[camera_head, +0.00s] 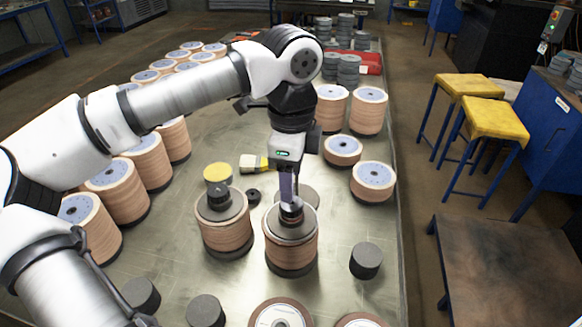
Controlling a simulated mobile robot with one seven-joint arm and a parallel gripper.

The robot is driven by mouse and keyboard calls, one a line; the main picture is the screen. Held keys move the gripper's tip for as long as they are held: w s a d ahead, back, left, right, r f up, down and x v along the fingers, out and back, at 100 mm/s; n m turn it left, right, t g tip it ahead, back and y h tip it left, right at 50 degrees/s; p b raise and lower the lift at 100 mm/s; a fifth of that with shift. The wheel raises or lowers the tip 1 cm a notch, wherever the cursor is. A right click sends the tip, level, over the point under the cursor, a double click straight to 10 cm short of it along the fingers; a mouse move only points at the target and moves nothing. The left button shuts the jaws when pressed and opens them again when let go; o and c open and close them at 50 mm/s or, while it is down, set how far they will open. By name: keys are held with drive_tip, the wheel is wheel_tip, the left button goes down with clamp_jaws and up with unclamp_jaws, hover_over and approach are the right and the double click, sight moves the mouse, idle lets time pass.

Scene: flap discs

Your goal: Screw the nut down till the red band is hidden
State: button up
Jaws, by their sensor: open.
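A stack of tan flap discs (291,250) stands upright near the middle of the table, with a dark plate on top. A dark nut (291,211) sits at the top centre of this stack. My gripper (289,196) points straight down over the nut, with its fingers at or around it. It is open; whether the fingers touch the nut is too small to tell. I cannot make out a red band; the fingers and nut cover that spot.
A similar stack (223,232) with a dark top stands close on the left. A yellow-topped can (217,173), a black ring (254,195) and a brush (254,163) lie behind. A dark cylinder (366,260) stands at right. More disc stacks (373,181) line the table.

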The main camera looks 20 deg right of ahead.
wheel_tip(320, 180, down, 2)
drive_tip(key=shift+f+b, duration=0.2)
drive_tip(key=shift+b, duration=0.3)
wheel_tip(320, 180, down, 4)
drive_tip(key=b, duration=0.4)
drive_tip(key=shift+r, duration=0.15)
drive_tip(key=n+b, duration=0.2)
drive_tip(key=shift+f+b, duration=0.25)
drive_tip(key=shift+b, duration=0.05)
drive_tip(key=shift+n+b, duration=0.45)
drive_tip(key=shift+n, duration=0.25)
drive_tip(key=shift+r+n, duration=0.3)
drive_tip(key=shift+n, duration=0.3)
drive_tip(key=shift+c, duration=0.4)
